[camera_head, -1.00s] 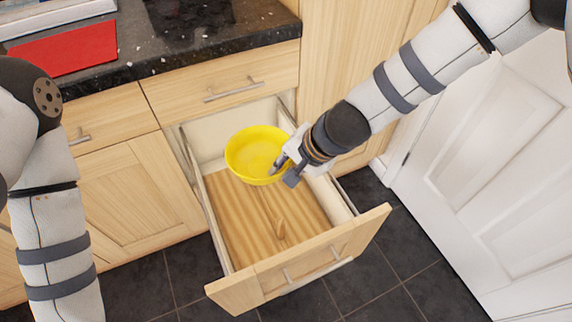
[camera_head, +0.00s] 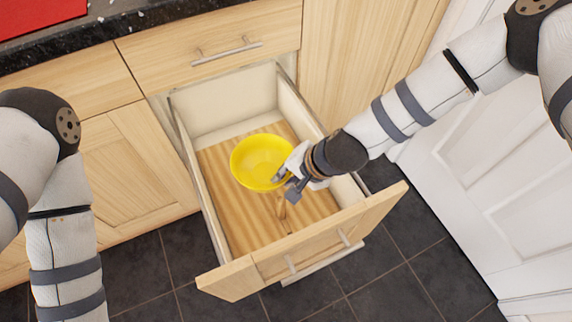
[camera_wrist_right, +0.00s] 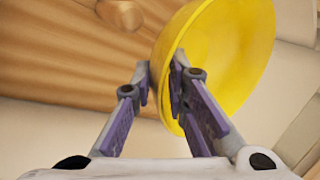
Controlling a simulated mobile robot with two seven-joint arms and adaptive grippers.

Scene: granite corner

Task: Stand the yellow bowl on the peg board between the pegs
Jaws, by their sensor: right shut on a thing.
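The yellow bowl (camera_head: 258,158) is over the middle of the wooden peg board (camera_head: 222,188) in the open drawer. My right gripper (camera_head: 279,178) is shut on the bowl's right front rim. In the right wrist view, the fingers (camera_wrist_right: 160,82) pinch the rim of the bowl (camera_wrist_right: 238,55), which looks tilted from there. I cannot tell whether the bowl touches the board. One peg (camera_head: 281,209) shows in front of the bowl; a round peg (camera_wrist_right: 121,13) shows in the wrist view. Other pegs may be hidden. My left arm shows, but its gripper is out of view.
The drawer's side walls and front panel (camera_head: 330,250) surround the board. A closed drawer (camera_head: 215,45) and the dark granite worktop (camera_head: 100,35) are above and behind. A red item (camera_head: 35,15) lies on the worktop. A white door (camera_head: 490,190) stands at right.

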